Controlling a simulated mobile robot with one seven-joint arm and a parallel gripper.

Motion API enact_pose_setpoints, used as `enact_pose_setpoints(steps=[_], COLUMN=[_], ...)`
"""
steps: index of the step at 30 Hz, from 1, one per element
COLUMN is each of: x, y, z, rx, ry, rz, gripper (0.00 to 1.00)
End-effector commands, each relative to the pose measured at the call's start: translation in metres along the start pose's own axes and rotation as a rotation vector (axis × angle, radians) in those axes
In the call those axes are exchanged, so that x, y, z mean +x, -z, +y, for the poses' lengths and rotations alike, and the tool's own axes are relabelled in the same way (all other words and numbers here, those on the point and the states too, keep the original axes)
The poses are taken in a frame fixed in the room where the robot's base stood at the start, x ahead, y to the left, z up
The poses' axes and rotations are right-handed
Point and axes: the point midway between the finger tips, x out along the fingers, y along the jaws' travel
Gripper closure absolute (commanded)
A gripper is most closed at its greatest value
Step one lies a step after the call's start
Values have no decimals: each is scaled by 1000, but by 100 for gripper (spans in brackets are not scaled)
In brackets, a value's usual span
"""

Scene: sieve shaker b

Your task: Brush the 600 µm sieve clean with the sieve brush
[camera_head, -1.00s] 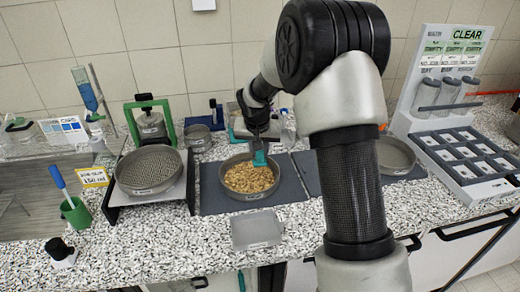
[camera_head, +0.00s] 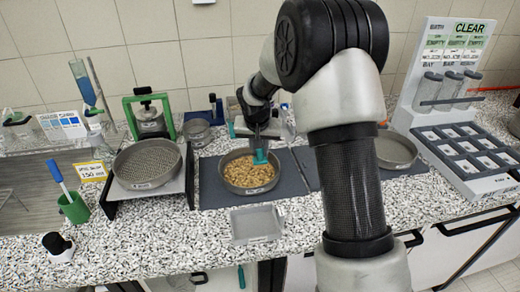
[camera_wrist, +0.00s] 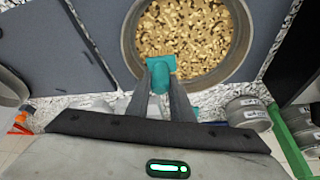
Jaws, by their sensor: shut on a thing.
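A round metal sieve (camera_head: 250,188) full of tan granules (camera_head: 245,173) lies on a dark mat in the middle of the bench; its label is too small to read. My gripper (camera_head: 261,148) is over the sieve's far side, shut on a teal brush (camera_head: 260,158). In the wrist view the brush (camera_wrist: 161,66) sits between both fingers (camera_wrist: 161,82), its head over the near rim of the sieve (camera_wrist: 243,50) and the granules. I cannot tell whether the bristles touch the granules or mesh.
Another sieve (camera_head: 146,185) stands on a black-sided stand at left, near a green cup (camera_head: 75,208) with a blue-handled tool. A grey square tray (camera_head: 256,223) lies in front. An empty round pan (camera_head: 396,152) and a rack of trays (camera_head: 465,158) are at right.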

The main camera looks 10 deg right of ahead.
Motion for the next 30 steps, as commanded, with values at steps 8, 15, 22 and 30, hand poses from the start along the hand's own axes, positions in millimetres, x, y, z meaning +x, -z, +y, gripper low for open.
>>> enact_pose_setpoints(steps=[8,15,22,30], x=[5,8,9,8], y=[-2,-3,-4,-11], z=[0,0,0,-13], rx=[0,-1,-1,-2], ry=[0,0,0,1], rz=[0,0,0,1], gripper=[100,100,100,100])
